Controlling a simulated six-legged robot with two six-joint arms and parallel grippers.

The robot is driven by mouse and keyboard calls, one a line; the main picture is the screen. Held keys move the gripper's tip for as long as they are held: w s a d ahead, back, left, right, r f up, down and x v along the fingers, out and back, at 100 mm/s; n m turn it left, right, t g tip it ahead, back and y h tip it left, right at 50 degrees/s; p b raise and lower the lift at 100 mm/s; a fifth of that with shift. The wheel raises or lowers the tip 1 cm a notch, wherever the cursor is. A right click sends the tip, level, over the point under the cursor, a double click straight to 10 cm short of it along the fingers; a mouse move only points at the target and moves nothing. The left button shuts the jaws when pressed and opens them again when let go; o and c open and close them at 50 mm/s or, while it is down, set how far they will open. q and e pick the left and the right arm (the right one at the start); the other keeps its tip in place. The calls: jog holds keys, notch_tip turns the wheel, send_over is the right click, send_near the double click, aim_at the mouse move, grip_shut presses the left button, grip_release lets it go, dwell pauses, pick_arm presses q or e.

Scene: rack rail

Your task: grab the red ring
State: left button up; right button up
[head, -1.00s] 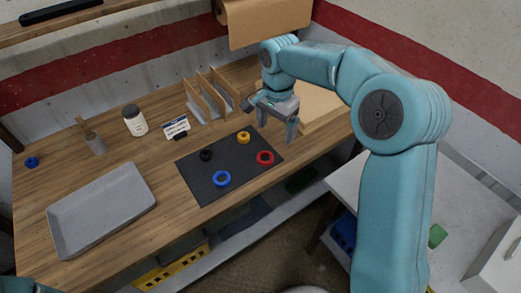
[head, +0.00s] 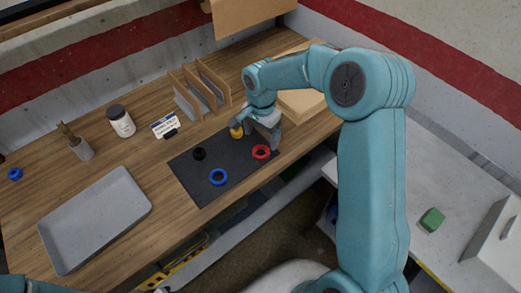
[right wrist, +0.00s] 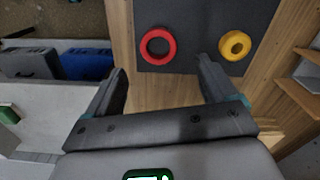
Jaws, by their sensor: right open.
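The red ring (head: 261,152) lies flat on the dark mat (head: 200,180), near the mat's right edge. In the right wrist view the red ring (right wrist: 158,47) is ahead of the jaws, a little left of the middle between them. My right gripper (head: 262,128) is open and empty, just behind and above the red ring in the head view. In the right wrist view its two fingers (right wrist: 160,75) are spread wide.
A blue ring (head: 218,177) and a black ring (head: 199,154) are also on the mat. A grey tray (head: 95,222), a white jar (head: 121,121), a card (head: 164,126) and a wooden divider rack (head: 202,90) stand around it. A cardboard box (head: 305,103) is at the right.

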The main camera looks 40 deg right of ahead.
aim_at(261, 151)
jog(key=shift+s+a+f, duration=0.15)
jog(key=shift+f, duration=0.35)
notch_tip(261, 151, down, 5)
jog(key=shift+f+p, duration=0.1)
jog(key=shift+p, duration=0.85)
jog(key=shift+s+a, duration=0.1)
jog(key=c, duration=1.1)
